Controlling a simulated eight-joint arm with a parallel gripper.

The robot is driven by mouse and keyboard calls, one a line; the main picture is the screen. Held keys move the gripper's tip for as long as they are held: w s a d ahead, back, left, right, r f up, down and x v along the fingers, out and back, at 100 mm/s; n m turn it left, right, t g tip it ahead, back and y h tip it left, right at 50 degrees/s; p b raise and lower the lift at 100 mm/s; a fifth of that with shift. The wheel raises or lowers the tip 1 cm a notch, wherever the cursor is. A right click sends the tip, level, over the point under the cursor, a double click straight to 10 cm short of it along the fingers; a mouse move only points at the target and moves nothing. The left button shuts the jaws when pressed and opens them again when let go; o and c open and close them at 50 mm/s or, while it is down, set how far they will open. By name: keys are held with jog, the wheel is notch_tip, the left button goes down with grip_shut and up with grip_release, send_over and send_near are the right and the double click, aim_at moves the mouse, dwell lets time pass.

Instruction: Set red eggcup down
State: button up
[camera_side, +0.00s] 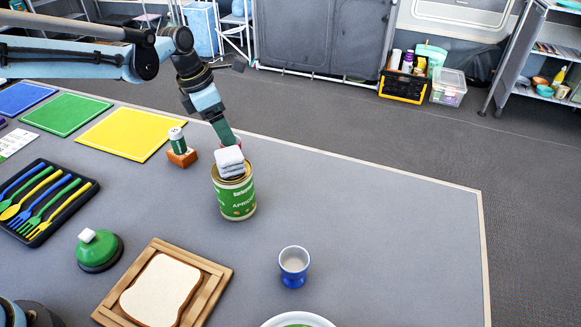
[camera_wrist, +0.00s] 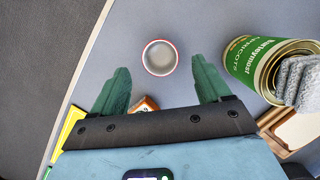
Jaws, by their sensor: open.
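The red eggcup (camera_wrist: 148,68) stands upright on the table in the wrist view, seen from above with its red rim and pale inside. In the side view only a sliver of its red (camera_side: 238,141) shows behind the can. My gripper (camera_wrist: 161,68) is open, with its two green fingers apart on either side of the cup's near edge and no visible contact. In the side view my gripper (camera_side: 225,134) reaches down behind the can, which partly hides its fingertips.
The green apricot can (camera_side: 235,201) with a grey folded cloth (camera_side: 230,162) on top stands close by. A blue eggcup (camera_side: 293,266) stands front right. The table's right side is clear.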

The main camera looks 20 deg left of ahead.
jog(key=s+a+r+m+t, duration=0.1)
jog(key=s+a+r+m, duration=0.2)
jog(key=s+r+m, duration=0.4)
jog(key=s+a+m+t+y, duration=0.1)
jog(key=s+a+m+t, duration=0.1)
jog(key=s+m, duration=0.5)
jog(key=s+a+f+m+t+y, duration=0.1)
jog(key=s+a+m, duration=0.1)
jog(key=s+m, duration=0.6)
jog(key=shift+a+f+m+t, duration=0.15)
jog(key=shift+a+m+t, duration=0.2)
jog(key=shift+m, duration=2.25)
jog(key=shift+d, duration=0.1)
